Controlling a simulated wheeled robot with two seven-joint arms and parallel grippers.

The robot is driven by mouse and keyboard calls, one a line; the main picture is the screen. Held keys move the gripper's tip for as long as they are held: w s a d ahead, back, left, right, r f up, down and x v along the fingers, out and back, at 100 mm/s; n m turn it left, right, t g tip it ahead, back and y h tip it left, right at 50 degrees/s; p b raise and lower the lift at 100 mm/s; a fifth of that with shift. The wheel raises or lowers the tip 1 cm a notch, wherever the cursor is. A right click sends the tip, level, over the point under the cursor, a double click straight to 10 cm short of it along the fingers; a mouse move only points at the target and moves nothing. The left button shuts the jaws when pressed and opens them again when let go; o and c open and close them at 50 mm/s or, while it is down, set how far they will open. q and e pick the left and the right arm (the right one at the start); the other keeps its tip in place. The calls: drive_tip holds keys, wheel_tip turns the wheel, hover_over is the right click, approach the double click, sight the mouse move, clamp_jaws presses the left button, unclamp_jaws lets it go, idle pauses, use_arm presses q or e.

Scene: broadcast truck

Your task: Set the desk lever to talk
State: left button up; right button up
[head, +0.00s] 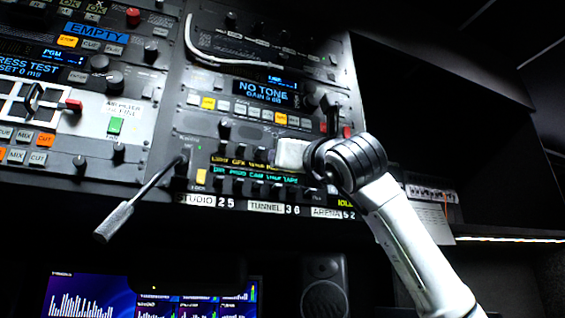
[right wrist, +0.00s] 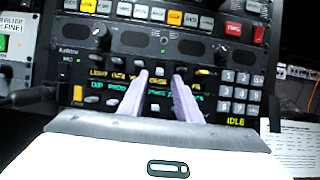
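The intercom panel (head: 232,160) has two lines of glowing text and rows of small dark levers above and below them. The panel also shows in the right wrist view (right wrist: 100,65). I cannot read which lever is the desk one. In the right wrist view, my right gripper (right wrist: 160,79) has its two pale fingers apart in front of the panel's text and upper lever row. A small light-tipped lever (right wrist: 160,71) shows between the fingertips; contact cannot be told. In the head view the gripper's white body (head: 290,153) covers part of the panel. My left gripper is not in view.
A gooseneck microphone (head: 115,221) juts out left of the panel. A keypad (right wrist: 239,92) sits right of the levers. Lit buttons (head: 238,107) line the unit above. Screens (head: 150,295) and a speaker (head: 325,290) stand below.

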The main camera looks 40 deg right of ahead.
drive_tip(key=b+v, duration=0.1)
drive_tip(key=v, duration=0.5)
drive_tip(key=shift+s+f, duration=0.15)
drive_tip(key=shift+s, duration=0.15)
